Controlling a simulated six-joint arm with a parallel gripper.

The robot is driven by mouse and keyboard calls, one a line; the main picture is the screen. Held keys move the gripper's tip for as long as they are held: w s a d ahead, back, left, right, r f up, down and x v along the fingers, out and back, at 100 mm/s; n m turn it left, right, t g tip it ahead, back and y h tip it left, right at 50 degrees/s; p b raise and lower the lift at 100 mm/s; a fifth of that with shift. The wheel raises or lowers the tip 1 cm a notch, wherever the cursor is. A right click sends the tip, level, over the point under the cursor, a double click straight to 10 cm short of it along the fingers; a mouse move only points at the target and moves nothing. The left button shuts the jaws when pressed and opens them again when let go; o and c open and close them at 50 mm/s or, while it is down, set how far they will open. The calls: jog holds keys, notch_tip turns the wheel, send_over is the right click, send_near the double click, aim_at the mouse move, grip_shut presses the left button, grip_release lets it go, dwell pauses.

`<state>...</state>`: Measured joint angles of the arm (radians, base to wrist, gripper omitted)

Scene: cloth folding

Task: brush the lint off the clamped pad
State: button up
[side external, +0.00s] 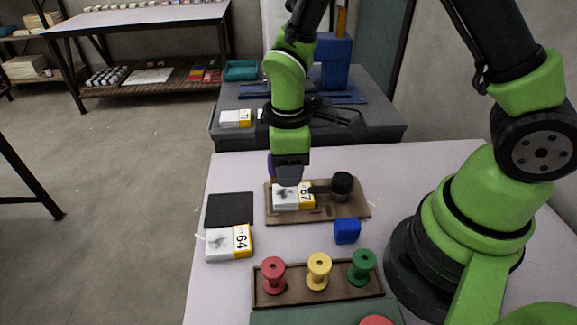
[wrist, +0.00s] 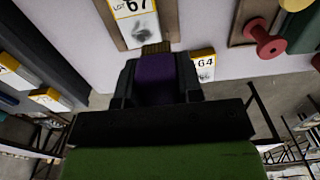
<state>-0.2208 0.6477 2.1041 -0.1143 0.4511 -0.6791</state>
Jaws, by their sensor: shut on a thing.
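The clamped pad (side external: 286,201) is white with a yellow label reading 67 and lies on a wooden board (side external: 350,210). A black clamp (side external: 342,185) reaches over it from the right. A grey smudge of lint shows on its white face, also seen on the pad in the wrist view (wrist: 139,27). My gripper (side external: 288,177) is above the pad's far edge, pointing down. It is shut on a purple-handled brush (wrist: 155,80), whose brown bristles (wrist: 156,47) show beside the pad's lower end in the wrist view. Whether the bristles touch the pad is unclear.
A second pad labelled 64 (side external: 222,244) and a black square mat (side external: 229,210) lie left of the board. A blue cube (side external: 346,231) is in front of it. A rack (side external: 318,293) holds red, yellow and green spools. Another labelled pad (side external: 235,119) sits on the grey table behind.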

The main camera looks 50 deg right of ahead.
aim_at(288, 203)
jog(key=shift+f, duration=2.75)
jog(key=shift+w+d+f, duration=0.25)
jog(key=shift+f, duration=0.3)
jog(key=shift+c, duration=0.6)
jog(key=shift+w+d+f, duration=0.2)
jog(key=shift+w+d, duration=1.65)
jog(key=shift+d, duration=0.05)
jog(key=s+a, duration=0.4)
jog(key=shift+a, duration=0.35)
jog(key=shift+w+d, duration=2)
jog(key=shift+d, duration=0.1)
jog(key=shift+s+a, duration=1.95)
jog(key=shift+s, duration=0.05)
jog(key=shift+r, duration=4.1)
